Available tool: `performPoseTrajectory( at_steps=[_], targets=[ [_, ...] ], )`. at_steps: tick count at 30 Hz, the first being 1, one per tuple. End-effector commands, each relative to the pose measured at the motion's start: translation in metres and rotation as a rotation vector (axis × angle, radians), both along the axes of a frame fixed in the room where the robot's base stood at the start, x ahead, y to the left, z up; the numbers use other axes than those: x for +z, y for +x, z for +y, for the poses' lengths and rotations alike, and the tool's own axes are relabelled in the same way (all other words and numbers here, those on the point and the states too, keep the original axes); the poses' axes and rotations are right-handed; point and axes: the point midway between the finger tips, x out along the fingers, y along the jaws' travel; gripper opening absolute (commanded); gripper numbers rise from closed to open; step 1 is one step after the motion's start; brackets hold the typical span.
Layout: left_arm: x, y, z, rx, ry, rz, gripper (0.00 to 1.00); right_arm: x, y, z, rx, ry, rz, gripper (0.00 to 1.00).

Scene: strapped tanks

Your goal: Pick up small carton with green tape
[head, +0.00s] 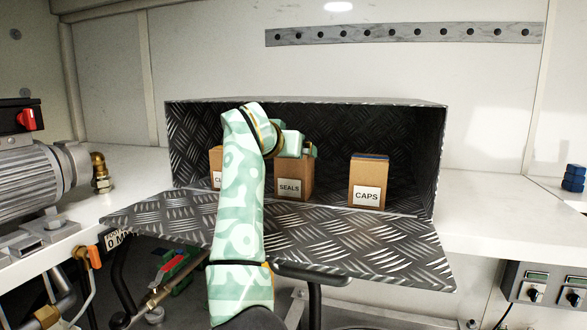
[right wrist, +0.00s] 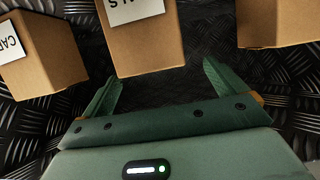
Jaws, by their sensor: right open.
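Three small brown cartons stand in the open checker-plate box: one labelled SEALS (head: 291,189), one labelled CAPS (head: 367,182) with blue on its top, and one labelled "CL…" (head: 215,165), partly behind my arm. I see no green tape clearly; the tops of the SEALS and "CL…" cartons are mostly covered. My right gripper (head: 298,146) is at the top of the SEALS carton. In the right wrist view its two green fingers (right wrist: 160,87) are spread and empty, with the SEALS carton (right wrist: 145,45) just beyond them, between its neighbours. My left gripper is out of view.
The box (head: 425,160) has side walls, a roof and a lowered front flap (head: 370,250) with a handle. A grey motor (head: 40,165) stands left; blue fittings (head: 573,178) lie far right. The white bench (head: 490,225) right of the box is mostly clear.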

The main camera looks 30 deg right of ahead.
Motion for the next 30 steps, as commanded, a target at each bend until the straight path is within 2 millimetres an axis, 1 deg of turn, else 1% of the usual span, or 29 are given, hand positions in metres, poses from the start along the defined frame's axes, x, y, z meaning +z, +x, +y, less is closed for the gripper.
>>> performPoseTrajectory(
  at_steps=[3,6,10,17,18,20,21,23,24,30],
  targets=[
    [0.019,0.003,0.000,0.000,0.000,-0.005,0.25,-0.003,0.008,-0.014,-0.002,0.002,0.004,0.96],
    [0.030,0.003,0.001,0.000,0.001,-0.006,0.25,-0.009,0.017,-0.027,-0.001,0.002,0.004,0.96],
    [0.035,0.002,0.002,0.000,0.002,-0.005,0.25,-0.016,0.025,-0.036,0.000,0.001,0.002,0.96],
    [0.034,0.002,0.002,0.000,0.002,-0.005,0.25,-0.019,0.026,-0.037,0.000,-0.001,0.001,0.96],
    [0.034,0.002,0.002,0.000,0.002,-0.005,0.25,-0.019,0.026,-0.037,0.000,-0.001,0.001,0.85],
    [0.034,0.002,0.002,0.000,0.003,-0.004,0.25,-0.019,0.026,-0.037,0.000,-0.001,0.001,0.69],
    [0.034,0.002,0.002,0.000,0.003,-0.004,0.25,-0.019,0.026,-0.037,0.000,-0.001,0.001,0.57],
    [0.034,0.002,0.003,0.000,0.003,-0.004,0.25,-0.019,0.026,-0.037,0.000,-0.001,0.001,0.41],
    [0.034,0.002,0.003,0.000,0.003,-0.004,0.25,-0.019,0.026,-0.037,0.000,-0.001,0.001,0.39],
    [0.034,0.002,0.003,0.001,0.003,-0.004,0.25,-0.018,0.026,-0.037,0.000,-0.001,-0.001,0.39]
  ],
)
